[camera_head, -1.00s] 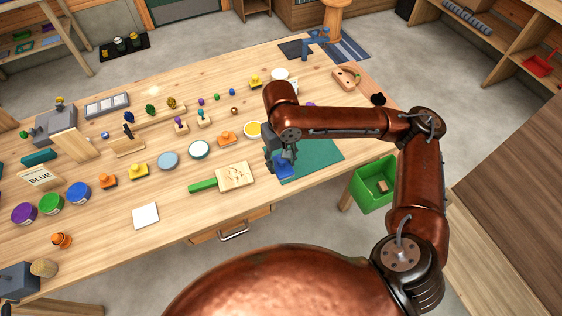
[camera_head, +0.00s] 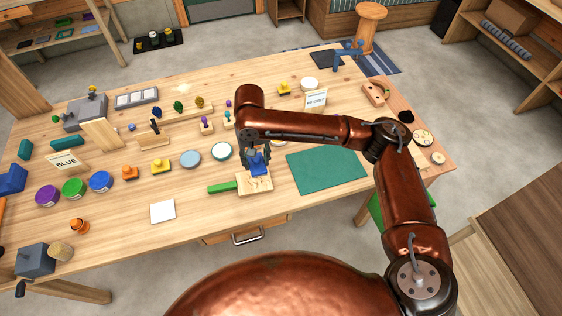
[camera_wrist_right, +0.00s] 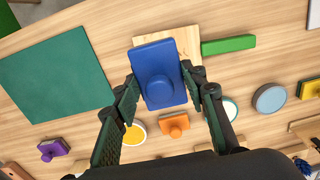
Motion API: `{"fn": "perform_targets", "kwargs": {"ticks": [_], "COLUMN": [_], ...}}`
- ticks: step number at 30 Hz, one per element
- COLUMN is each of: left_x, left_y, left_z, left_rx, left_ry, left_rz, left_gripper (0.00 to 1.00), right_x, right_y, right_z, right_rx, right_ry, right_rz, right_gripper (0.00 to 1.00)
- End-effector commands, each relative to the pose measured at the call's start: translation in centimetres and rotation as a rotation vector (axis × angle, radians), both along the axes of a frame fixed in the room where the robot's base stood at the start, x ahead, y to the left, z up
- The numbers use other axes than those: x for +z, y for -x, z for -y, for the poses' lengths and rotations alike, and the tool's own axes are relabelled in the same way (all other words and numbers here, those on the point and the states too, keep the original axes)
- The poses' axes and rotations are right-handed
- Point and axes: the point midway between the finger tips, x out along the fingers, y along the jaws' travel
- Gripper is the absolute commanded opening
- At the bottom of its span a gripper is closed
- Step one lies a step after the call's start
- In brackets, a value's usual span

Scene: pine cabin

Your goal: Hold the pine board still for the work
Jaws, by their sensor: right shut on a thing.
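The small pine board (camera_head: 246,187) lies flat on the workbench, near its front edge. It also shows in the right wrist view (camera_wrist_right: 146,42), partly covered by a blue block. A green bar (camera_head: 222,188) lies at the board's left side in the head view. My right gripper (camera_head: 256,158) is shut on the blue block (camera_wrist_right: 178,58), a flat rectangular piece with a round knob. The block is over the board; I cannot tell whether they touch. My left gripper is not in view.
A bare green mat (camera_head: 326,170) lies right of the board. A white square (camera_head: 163,211) lies front left. Round lidded pots (camera_head: 190,158) and small knobbed blocks (camera_head: 160,166) stand behind and left. A drawer handle (camera_head: 246,236) juts below the bench edge.

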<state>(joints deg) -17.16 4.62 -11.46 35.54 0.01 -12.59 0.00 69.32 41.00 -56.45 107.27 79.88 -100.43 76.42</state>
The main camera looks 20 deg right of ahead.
Motion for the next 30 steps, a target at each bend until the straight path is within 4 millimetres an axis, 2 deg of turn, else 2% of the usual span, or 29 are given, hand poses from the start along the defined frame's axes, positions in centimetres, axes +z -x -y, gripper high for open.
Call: {"fn": "perform_targets", "kwargs": {"ticks": [3,11,23,24,30], "left_x": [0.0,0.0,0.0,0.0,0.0], "left_y": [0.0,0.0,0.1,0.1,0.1], "left_z": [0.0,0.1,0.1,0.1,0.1], "left_rx": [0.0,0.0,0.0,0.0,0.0], "left_ry": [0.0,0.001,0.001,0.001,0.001], "left_rz": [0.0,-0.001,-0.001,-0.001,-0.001], "left_gripper": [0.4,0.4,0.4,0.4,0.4], "right_x": [-0.5,-1.7,-6.0,-5.8,-5.8], "right_y": [-0.9,-1.2,-1.4,-1.5,-1.2], "right_z": [-1.5,-2.5,-5.5,-4.5,-1.4], "right_rx": [0.001,0.001,0.002,-0.003,-0.003], "right_ry": [0.01,0.015,0.014,0.015,0.016], "right_rz": [0.008,0.01,0.009,0.011,0.011], "right_gripper": [0.2,0.2,0.2,0.2,0.2]}}
